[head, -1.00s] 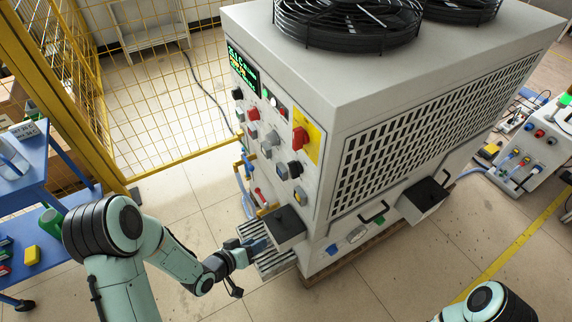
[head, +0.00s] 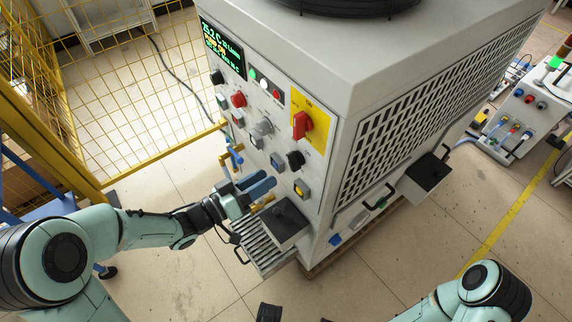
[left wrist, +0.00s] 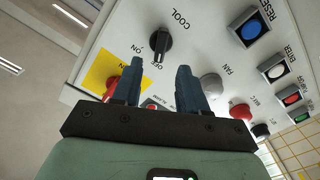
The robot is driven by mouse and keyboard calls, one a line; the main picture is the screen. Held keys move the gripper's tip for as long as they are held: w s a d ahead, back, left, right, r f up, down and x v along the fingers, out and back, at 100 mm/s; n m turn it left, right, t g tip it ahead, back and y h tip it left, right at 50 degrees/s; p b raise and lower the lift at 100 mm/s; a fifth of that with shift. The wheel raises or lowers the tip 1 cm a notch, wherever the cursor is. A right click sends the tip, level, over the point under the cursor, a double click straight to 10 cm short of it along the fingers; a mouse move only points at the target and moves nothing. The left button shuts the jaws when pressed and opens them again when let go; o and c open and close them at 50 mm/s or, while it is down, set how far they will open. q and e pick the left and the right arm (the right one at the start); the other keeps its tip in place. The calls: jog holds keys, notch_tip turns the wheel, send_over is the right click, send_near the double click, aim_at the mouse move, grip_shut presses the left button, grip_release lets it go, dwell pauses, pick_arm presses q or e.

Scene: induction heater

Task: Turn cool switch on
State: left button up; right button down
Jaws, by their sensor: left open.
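The cool switch is a black rotary knob (left wrist: 162,44) on the white panel, beside the word COOL. Its handle lines up with the OFF mark rather than the ON mark in the left wrist view. It also shows as a black knob (head: 295,158) below the yellow plate in the head view. My left gripper (head: 268,182) is open and empty, low in front of the panel. In the left wrist view its two blue fingers (left wrist: 160,66) are spread, with the knob beyond the gap between them. A black piece at the bottom of the head view may belong to my right gripper.
A red switch on a yellow plate (head: 302,125) and a grey fan knob (left wrist: 212,85) sit near the cool switch. A dark box (head: 285,222) juts out below the panel. A yellow mesh fence (head: 110,105) stands at the left.

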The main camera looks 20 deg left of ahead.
aim_at(289, 163)
pick_arm(q)
jog(key=x, duration=0.7)
jog(key=shift+w+d+b, duration=0.2)
jog(key=shift+w+b, duration=0.15)
grip_shut()
